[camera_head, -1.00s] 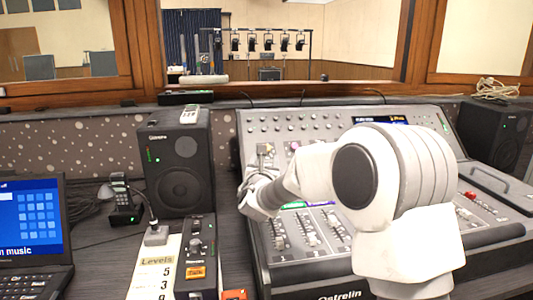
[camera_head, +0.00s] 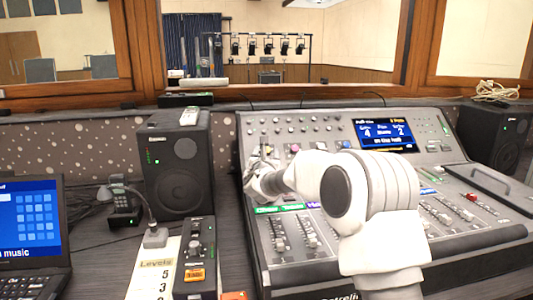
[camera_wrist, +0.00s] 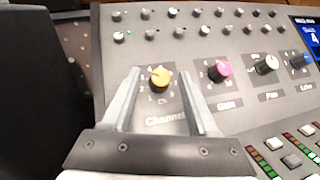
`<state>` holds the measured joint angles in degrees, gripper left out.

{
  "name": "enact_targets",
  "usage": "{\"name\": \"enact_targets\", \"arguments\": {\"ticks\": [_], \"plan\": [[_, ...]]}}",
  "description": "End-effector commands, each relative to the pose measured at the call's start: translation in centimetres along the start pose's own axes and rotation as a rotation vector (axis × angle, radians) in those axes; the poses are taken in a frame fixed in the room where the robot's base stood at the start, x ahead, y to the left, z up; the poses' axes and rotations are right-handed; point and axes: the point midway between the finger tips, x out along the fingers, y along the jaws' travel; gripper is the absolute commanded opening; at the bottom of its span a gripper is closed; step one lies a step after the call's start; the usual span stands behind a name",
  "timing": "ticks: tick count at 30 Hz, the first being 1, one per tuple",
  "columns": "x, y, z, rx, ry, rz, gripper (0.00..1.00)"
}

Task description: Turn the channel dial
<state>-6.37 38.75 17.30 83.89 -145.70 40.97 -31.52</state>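My gripper (camera_wrist: 157,73) is open, with one finger on each side of the dial in the wrist view and a gap on both sides. I cannot tell how far above the panel the fingertips are. In the head view my gripper (camera_head: 263,160) is over the console's upper left and largely hides the dial.
A magenta knob (camera_wrist: 220,71), a white knob (camera_wrist: 267,64) and a blue knob (camera_wrist: 301,60) stand in a row to the right. Small knobs line the console's top. A lit screen (camera_head: 385,134) shows 4 and 2. A black speaker (camera_head: 178,165) stands close on the left.

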Motion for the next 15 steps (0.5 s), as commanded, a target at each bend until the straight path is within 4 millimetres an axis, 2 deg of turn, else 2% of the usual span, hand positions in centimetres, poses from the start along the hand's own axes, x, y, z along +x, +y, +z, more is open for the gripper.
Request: {"name": "enact_targets", "arguments": {"ticks": [1,9,15], "plan": [[-0.01,-0.01,0.01,0.0,0.0,0.0,0.49],[-0.02,-0.01,0.01,0.0,0.0,0.0,0.0],[-0.02,-0.01,0.02,0.0,0.0,-0.001,0.0]]}}
